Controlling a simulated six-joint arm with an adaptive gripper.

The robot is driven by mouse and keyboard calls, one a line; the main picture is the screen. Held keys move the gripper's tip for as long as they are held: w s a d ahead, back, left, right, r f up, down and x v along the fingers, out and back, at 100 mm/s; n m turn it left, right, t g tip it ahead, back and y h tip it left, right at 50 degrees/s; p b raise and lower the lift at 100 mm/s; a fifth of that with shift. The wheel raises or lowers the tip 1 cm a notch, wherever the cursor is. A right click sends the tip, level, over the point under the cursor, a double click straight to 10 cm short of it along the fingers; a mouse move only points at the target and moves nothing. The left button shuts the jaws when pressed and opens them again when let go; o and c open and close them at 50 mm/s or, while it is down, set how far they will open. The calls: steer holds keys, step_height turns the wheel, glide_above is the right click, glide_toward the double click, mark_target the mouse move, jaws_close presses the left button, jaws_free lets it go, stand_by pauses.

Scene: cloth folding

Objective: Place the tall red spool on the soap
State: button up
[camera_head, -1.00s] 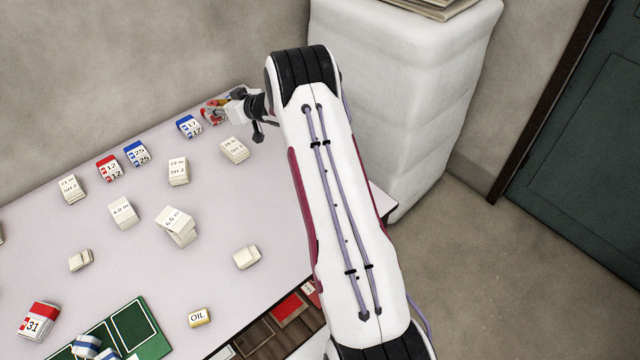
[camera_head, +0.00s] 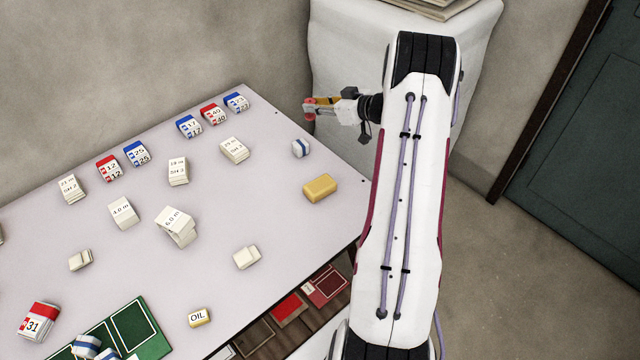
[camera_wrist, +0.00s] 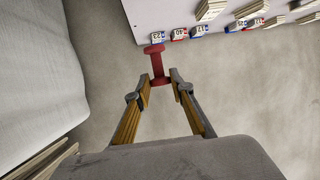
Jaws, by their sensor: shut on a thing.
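The tall red spool (camera_wrist: 157,62), with flared ends and a thin waist, is between the fingertips of my gripper (camera_wrist: 161,82) in the wrist view. My gripper is shut on it near its lower end there. In the head view, red of the spool (camera_head: 309,109) shows at the tip of my gripper (camera_head: 318,105), above and beyond the far right part of the table. The soap, a yellow bar (camera_head: 320,188), lies on the table near its right edge, below my gripper in the picture.
A small blue-and-white roll (camera_head: 301,148) lies just above the soap in the picture. Several folded cloth blocks, such as the blue-topped one (camera_head: 236,102), line the table's (camera_head: 275,200) far edge. A white covered stand (camera_head: 345,40) is behind my arm.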

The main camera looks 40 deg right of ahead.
steer(key=s+n+y, duration=0.1)
steer(key=s, duration=0.9)
steer(key=n+g+y, duration=0.2)
steer(key=n+y, duration=0.2)
glide_above(328, 186)
steer(key=shift+r, duration=0.25)
steer(key=shift+f, duration=0.1)
steer(key=shift+f, duration=3.05)
steer(key=shift+f, duration=0.1)
steer(key=shift+f, duration=1.8)
steer(key=shift+f, duration=0.1)
